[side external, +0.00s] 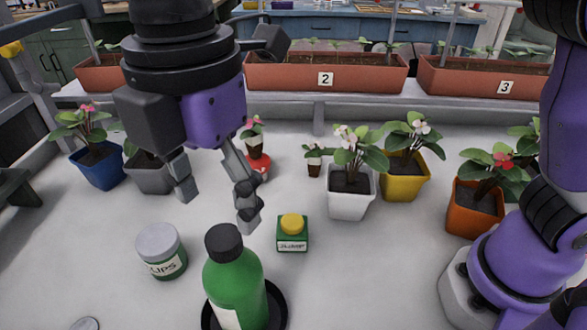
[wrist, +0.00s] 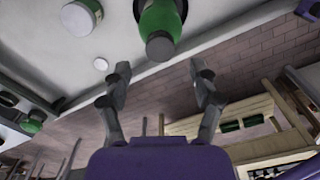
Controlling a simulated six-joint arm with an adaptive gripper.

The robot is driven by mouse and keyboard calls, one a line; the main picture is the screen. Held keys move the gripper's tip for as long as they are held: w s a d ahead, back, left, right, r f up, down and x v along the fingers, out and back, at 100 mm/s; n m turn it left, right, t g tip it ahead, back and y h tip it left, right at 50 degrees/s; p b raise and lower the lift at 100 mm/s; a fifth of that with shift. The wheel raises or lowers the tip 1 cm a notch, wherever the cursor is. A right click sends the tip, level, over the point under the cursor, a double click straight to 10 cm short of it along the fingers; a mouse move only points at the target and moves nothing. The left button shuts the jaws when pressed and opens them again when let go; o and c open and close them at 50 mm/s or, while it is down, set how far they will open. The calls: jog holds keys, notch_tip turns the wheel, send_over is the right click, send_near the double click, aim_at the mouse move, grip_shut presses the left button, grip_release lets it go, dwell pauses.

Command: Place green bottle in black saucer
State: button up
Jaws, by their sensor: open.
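The green bottle (side external: 232,281), with a black cap and a pale label, stands upright at the bottom of the side view. The black saucer (side external: 274,306) shows as a dark rim on both sides of the bottle's lower part, so the bottle appears to stand in it; its base is cut off by the frame edge. My gripper (side external: 216,205) is open and empty, with its fingers apart above and behind the bottle. In the wrist view the bottle (wrist: 160,17) lies beyond the open fingertips of my gripper (wrist: 160,75), and nothing is between them.
A white-lidded jar (side external: 162,252) stands left of the bottle, and a green box with a yellow top (side external: 292,234) stands behind it to the right. Several potted plants, including a white pot (side external: 350,196) and an orange pot (side external: 474,208), line the back and right.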

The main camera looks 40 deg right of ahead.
notch_tip(320, 180, up, 6)
jog(key=w+d+m+t+y, duration=0.1)
jog(key=w+d+m+t, duration=0.15)
jog(key=d+m, duration=0.85)
jog(key=s+d+f+m+t, duration=0.1)
jog(key=s+d+f+m, duration=0.1)
jog(key=d+f+m, duration=0.3)
jog(key=s+d+f+m+t+h, duration=0.1)
jog(key=d+f+m, duration=0.4)
jog(key=d, duration=0.6)
jog(key=s+f+t, duration=0.1)
jog(key=s, duration=0.1)
jog(key=shift+s+d+m, duration=0.25)
jog(key=shift+s+m, duration=0.05)
